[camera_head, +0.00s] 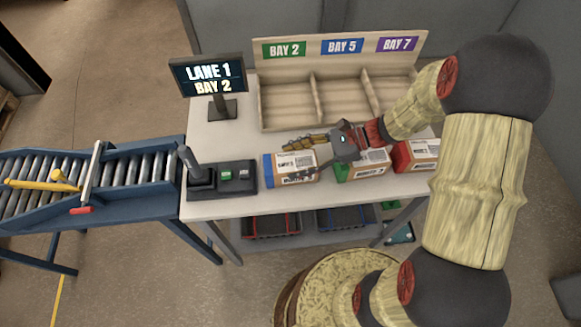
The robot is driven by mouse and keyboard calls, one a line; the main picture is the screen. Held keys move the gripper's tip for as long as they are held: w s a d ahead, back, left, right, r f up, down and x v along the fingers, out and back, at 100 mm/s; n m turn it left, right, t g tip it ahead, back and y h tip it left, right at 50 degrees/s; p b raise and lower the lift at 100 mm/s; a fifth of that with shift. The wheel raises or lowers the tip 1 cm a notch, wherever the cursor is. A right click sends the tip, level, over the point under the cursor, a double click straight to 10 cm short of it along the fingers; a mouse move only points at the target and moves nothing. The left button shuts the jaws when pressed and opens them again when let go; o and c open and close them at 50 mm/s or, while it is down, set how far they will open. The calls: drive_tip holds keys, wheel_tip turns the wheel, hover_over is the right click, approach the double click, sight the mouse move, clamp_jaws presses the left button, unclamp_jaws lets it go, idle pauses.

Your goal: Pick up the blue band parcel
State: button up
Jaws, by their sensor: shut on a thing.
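The blue band parcel (284,171) is a cardboard box with a blue left end and a white label, at the middle of the white table. My gripper (298,160) reaches in from the right with its fingers along the far and near sides of this parcel. It is shut on the parcel. The parcel is level and at or just above the tabletop; I cannot tell whether it touches. Part of its right end is hidden by my gripper.
A green band parcel (370,163) and a red band parcel (419,155) stand close to the right. Behind is a wooden rack (288,104) with three bays. A scanner dock (236,176), a sign (209,77) and a roller conveyor (121,177) are left.

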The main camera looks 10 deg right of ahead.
drive_tip(key=c, duration=0.6)
drive_tip(key=shift+c, duration=0.3)
drive_tip(key=shift+r, duration=0.15)
